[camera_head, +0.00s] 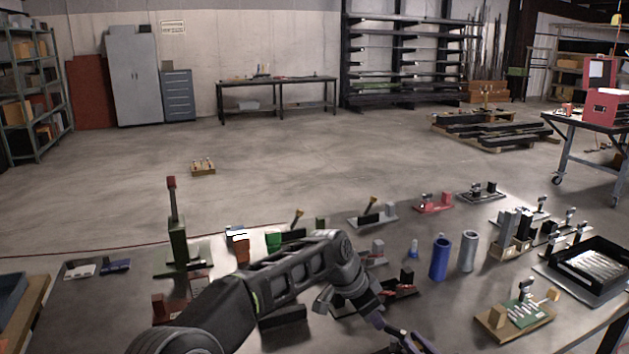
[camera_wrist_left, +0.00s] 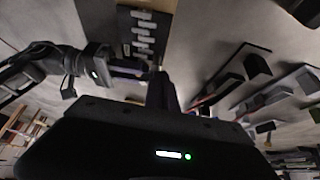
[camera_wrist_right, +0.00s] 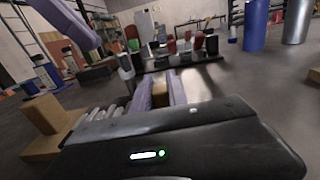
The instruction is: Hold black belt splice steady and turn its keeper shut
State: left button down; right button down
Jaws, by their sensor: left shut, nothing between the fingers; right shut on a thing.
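I cannot pick out the black belt splice or its keeper with certainty. A black plate with several pale strips (camera_wrist_left: 143,38) lies beyond my left gripper (camera_wrist_left: 160,92) in the left wrist view. That gripper's dark fingers are together with nothing between them. My right gripper (camera_wrist_right: 158,92) has two purple fingers closed around a small tan piece (camera_wrist_right: 158,76); the fingers hide most of it. In the head view my left arm bends over the table, and purple fingers (camera_head: 405,340) show at the bottom edge, partly cut off.
A blue cylinder (camera_head: 440,259) and a grey cylinder (camera_head: 468,251) stand right of my left arm. A green board on a wooden base (camera_head: 492,322) and a black tray (camera_head: 540,266) are further right. Several small fixtures crowd the table behind the arm.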

aim_at(394, 339)
pick_arm(q)
notch_tip(394, 339, up, 4)
jog(key=shift+f, duration=0.2)
jog(key=shift+s, duration=0.1)
jog(key=shift+s+d+r, duration=0.1)
jog(key=shift+s+r, duration=0.15)
jog(key=shift+s, duration=0.2)
jog(key=shift+s+d+r, duration=0.1)
jog(key=shift+s+r, duration=0.15)
jog(key=shift+s, duration=0.2)
jog(key=shift+f, duration=0.1)
jog(key=shift+f, duration=3.45)
jog(key=shift+w+d, duration=0.35)
jog(key=shift+d, duration=0.15)
jog(key=shift+w+a, duration=0.3)
jog(key=shift+w, duration=0.4)
